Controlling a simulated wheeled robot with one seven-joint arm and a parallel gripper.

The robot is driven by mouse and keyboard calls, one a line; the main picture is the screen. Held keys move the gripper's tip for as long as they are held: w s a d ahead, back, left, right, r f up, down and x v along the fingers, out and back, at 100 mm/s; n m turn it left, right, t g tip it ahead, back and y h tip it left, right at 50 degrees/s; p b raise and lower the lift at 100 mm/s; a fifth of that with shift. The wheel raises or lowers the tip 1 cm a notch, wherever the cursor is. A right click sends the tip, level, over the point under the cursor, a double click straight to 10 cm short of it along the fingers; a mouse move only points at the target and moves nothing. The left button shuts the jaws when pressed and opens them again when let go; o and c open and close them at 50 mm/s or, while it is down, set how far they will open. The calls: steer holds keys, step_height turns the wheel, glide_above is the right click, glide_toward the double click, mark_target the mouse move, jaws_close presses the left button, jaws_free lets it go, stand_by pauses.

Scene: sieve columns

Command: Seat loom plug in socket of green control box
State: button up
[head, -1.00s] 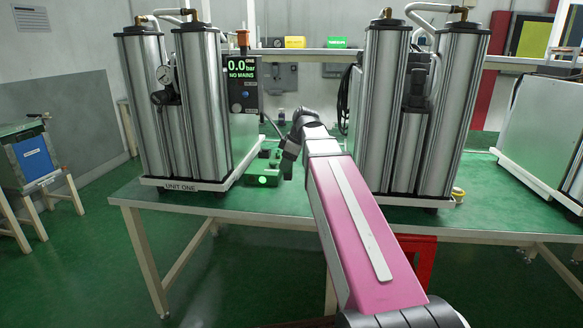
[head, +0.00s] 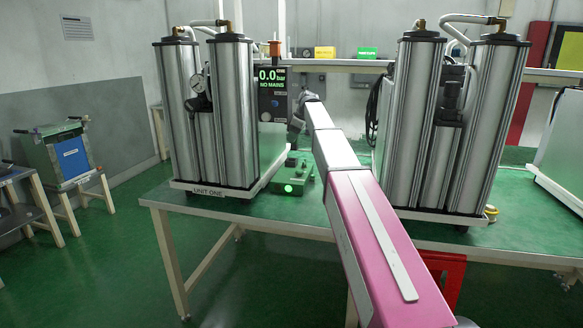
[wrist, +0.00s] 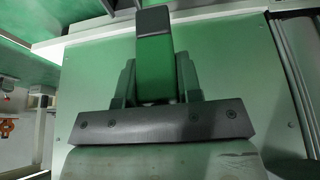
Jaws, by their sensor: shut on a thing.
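The green control box (head: 293,180) sits on the table beside unit one, with a lit green lamp on its front. Its socket cannot be made out. In the head view my arm reaches over the table to the right of unit one, and its end is hidden. In the wrist view my gripper (wrist: 155,88) is shut on a narrow block with a dark end, which I take to be the loom plug (wrist: 153,20). A large green-tinted panel (wrist: 90,90) fills the background behind it. I cannot tell whether the plug touches anything.
Unit one (head: 215,110), with tall metal columns, stands left of my arm. Its display (head: 271,76) reads 0.0 bar, NO MAINS. A second column unit (head: 450,120) stands close on the right. Bare green table (head: 330,215) shows at the front between them.

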steer(key=w+a, duration=0.1)
steer(key=w, duration=0.5)
step_height(320, 180, down, 10)
steer(key=shift+s+r, duration=0.1)
steer(key=shift+r, duration=0.1)
steer(key=o, duration=0.9)
steer(key=shift+f, duration=0.1)
steer(key=shift+o, duration=0.2)
steer(key=v, duration=1.2)
steer(key=shift+s, duration=0.1)
